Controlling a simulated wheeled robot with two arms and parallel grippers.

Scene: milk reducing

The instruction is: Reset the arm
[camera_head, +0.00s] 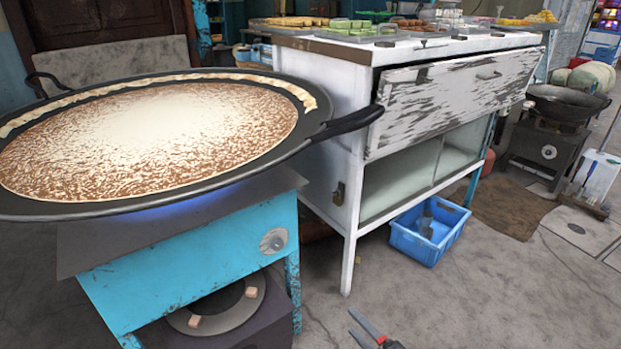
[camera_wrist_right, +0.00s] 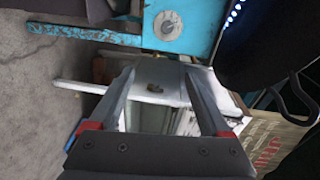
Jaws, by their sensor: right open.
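My right gripper (camera_head: 356,326) shows at the bottom edge of the head view, low over the floor in front of the white cart. Its fingers are apart with nothing between them. In the right wrist view the two fingers of the right gripper (camera_wrist_right: 160,78) also stand apart and empty, with the white cart beyond them. My left gripper is in neither view. A wide black pan (camera_head: 225,187) holding a browned, speckled batter layer sits on the turquoise stove (camera_head: 190,268), left of the right gripper. A blue flame glows under it.
The white cart (camera_head: 345,232) stands behind the gripper, with trays of food on top. A blue crate (camera_head: 412,243) is on the floor by the cart. The pan's handle (camera_head: 350,121) juts toward the cart. Floor at the lower right is clear.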

